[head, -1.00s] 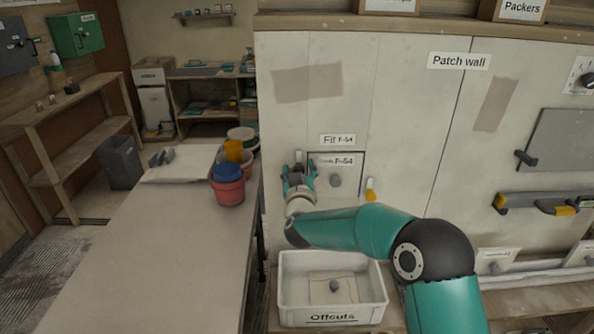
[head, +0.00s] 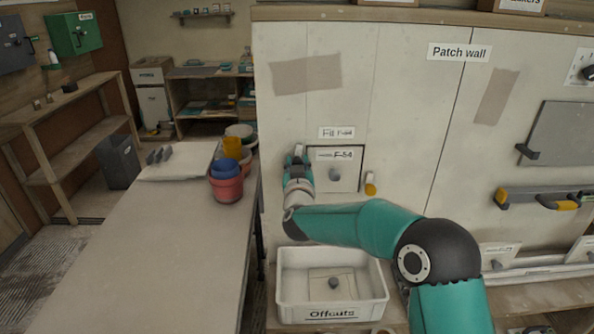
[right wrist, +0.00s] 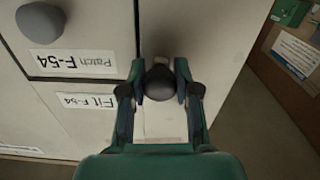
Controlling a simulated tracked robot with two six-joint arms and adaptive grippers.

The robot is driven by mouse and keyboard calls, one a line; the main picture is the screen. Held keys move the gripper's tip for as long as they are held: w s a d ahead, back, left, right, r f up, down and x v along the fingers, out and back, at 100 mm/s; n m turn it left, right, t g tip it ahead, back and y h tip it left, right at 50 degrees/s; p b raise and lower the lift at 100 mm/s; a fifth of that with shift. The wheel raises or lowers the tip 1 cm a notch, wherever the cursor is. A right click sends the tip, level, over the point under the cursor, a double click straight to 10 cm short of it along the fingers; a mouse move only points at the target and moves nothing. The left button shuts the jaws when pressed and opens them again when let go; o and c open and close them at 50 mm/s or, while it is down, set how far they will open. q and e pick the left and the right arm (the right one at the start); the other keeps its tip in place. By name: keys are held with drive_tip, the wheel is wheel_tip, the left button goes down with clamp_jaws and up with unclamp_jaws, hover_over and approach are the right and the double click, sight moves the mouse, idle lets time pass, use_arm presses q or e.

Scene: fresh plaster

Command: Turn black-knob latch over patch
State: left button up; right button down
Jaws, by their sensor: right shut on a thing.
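The patch (head: 334,176) is a pale square panel with a grey knob, set flush in the wall under the "Fit F-54" label. In the right wrist view the patch (right wrist: 95,25) is at upper left, upside down. My right gripper (head: 298,161) is at the wall just left of the patch. In the right wrist view my right gripper (right wrist: 159,76) is shut on the dark knob of the black-knob latch (right wrist: 159,84). The latch appears to lie beside the patch edge, not across it; its body is mostly hidden. My left gripper is out of view.
A yellow-ended latch (head: 370,185) sits right of the patch. The white Offcuts bin (head: 289,294) stands below my right forearm. A long table (head: 150,250) with stacked pots (head: 226,182) is at the left. A yellow-ended level (head: 538,199) hangs at right.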

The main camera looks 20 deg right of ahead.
drive_tip(key=m+b, duration=0.3)
drive_tip(key=shift+a+f+b, duration=0.1)
drive_tip(key=shift+f+b, duration=0.1)
drive_tip(key=shift+b, duration=0.1)
drive_tip(key=m+b, duration=0.3)
drive_tip(key=m, duration=0.1)
drive_tip(key=m+b, duration=0.3)
drive_tip(key=m, duration=0.1)
drive_tip(key=shift+m, duration=0.3)
drive_tip(key=m+b, duration=0.2)
drive_tip(key=m, duration=0.2)
drive_tip(key=shift+r, duration=0.1)
drive_tip(key=shift+m, duration=0.3)
drive_tip(key=c, duration=0.8)
unclamp_jaws()
drive_tip(key=shift+r, duration=0.1)
